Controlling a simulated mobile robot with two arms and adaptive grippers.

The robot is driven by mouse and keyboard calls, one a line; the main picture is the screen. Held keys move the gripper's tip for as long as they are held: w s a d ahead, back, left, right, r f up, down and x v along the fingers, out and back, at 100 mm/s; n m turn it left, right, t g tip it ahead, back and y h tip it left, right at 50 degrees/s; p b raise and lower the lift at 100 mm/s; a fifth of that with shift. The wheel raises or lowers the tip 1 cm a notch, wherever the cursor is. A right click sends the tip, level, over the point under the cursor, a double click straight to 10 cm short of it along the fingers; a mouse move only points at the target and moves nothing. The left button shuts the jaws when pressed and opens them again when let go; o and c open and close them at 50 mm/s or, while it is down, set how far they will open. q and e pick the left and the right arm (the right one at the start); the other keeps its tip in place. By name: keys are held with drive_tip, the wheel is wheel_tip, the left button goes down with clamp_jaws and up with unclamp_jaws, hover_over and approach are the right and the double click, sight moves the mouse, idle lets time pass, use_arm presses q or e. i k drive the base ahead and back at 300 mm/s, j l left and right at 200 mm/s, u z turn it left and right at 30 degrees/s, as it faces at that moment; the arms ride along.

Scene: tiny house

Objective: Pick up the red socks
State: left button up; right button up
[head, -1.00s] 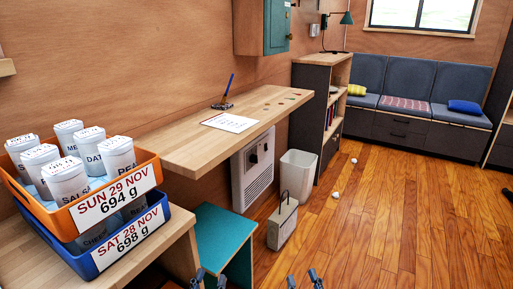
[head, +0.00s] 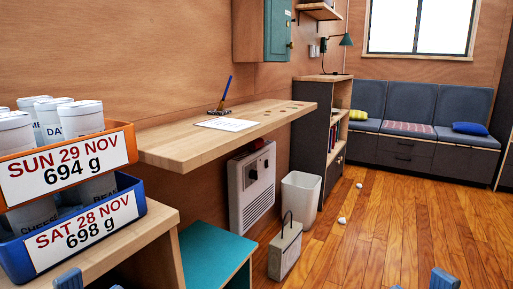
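I see no red socks in the head view. Only the fingertips of my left gripper (head: 92,284) show, at the bottom left edge below the crates. They stand apart with nothing seen between them. Only the fingertips of my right gripper (head: 421,284) show, at the bottom right edge in front of the wooden floor. They also stand apart, with nothing seen between them.
Stacked orange (head: 124,139) and blue (head: 136,187) crates with white containers stand at left. A wall desk (head: 175,150), teal stool (head: 208,245), grey weight-like block (head: 285,252) and white bin (head: 300,200) follow. Small white lumps (head: 342,220) lie on open floor. A sofa (head: 405,105) is behind.

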sight(252, 145)
drive_tip(key=i+l+u, duration=0.1)
drive_tip(key=i+l, duration=0.15)
drive_tip(key=i+l+u, duration=0.1)
drive_tip(key=l, duration=0.25)
drive_tip(key=i+l+u, duration=0.1)
drive_tip(key=i+l, duration=0.2)
drive_tip(key=i+l+u, duration=0.1)
drive_tip(key=i+l, duration=0.15)
drive_tip(key=i+l+u, duration=0.1)
drive_tip(key=l, duration=0.35)
drive_tip(key=i+l, duration=0.3)
drive_tip(key=i+l+u, duration=0.15)
drive_tip(key=l, duration=0.25)
drive_tip(key=i+j+u, duration=0.15)
drive_tip(key=i, duration=0.7)
